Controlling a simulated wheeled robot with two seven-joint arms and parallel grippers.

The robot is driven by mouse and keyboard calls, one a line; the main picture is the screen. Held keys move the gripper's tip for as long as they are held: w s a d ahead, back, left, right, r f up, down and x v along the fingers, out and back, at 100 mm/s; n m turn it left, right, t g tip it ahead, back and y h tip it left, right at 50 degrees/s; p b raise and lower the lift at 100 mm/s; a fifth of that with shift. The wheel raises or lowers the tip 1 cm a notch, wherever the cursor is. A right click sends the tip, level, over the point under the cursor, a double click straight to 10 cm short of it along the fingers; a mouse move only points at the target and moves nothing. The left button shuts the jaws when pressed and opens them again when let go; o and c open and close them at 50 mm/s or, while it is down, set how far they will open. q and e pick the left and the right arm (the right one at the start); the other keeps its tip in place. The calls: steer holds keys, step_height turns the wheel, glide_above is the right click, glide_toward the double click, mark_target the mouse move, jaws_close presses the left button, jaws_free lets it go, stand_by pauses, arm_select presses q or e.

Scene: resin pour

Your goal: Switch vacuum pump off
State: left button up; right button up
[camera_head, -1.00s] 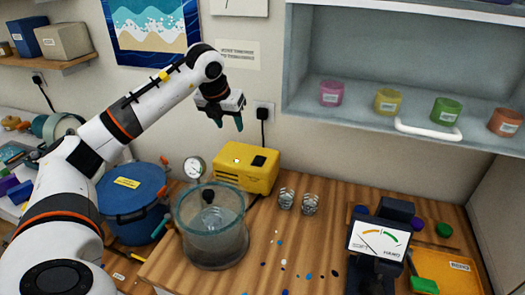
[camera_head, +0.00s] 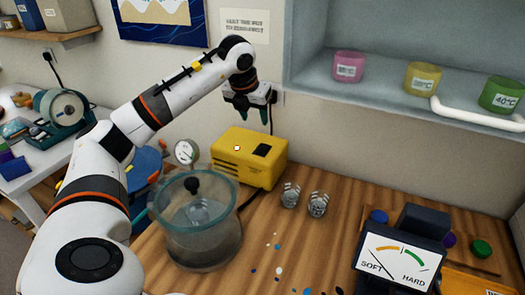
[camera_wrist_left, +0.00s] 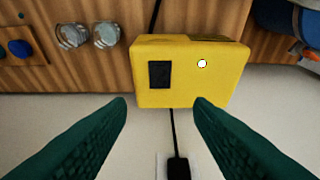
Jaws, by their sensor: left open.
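The yellow vacuum pump (camera_head: 240,165) stands on the wooden bench against the wall. It has a black switch (camera_head: 262,150) and a small white round spot (camera_head: 237,148) on its top. My left gripper (camera_head: 256,112) is open and empty, above and behind the pump near the wall. In the left wrist view the pump (camera_wrist_left: 180,92) lies beyond the two open green fingers (camera_wrist_left: 160,125), with its black switch (camera_wrist_left: 159,74) and white spot (camera_wrist_left: 202,63) in sight. The fingers are apart from the pump. My right gripper is not in view.
A glass vacuum chamber (camera_head: 198,245) with a pressure gauge (camera_head: 186,152) stands left of the pump. Two small clear cups (camera_head: 317,205) stand to its right. A hardness meter (camera_head: 390,262) is at front right. A shelf (camera_head: 400,105) with colored jars hangs at upper right.

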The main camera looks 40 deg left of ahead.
arm_select(q)
steer(key=f, duration=0.1)
steer(key=p, duration=0.3)
glide_toward(263, 148)
steer(key=x, duration=0.5)
steer(key=shift+w+a+f, duration=0.1)
steer(key=shift+w+f, duration=0.05)
steer(key=shift+f, duration=0.1)
steer(key=shift+x, duration=0.85)
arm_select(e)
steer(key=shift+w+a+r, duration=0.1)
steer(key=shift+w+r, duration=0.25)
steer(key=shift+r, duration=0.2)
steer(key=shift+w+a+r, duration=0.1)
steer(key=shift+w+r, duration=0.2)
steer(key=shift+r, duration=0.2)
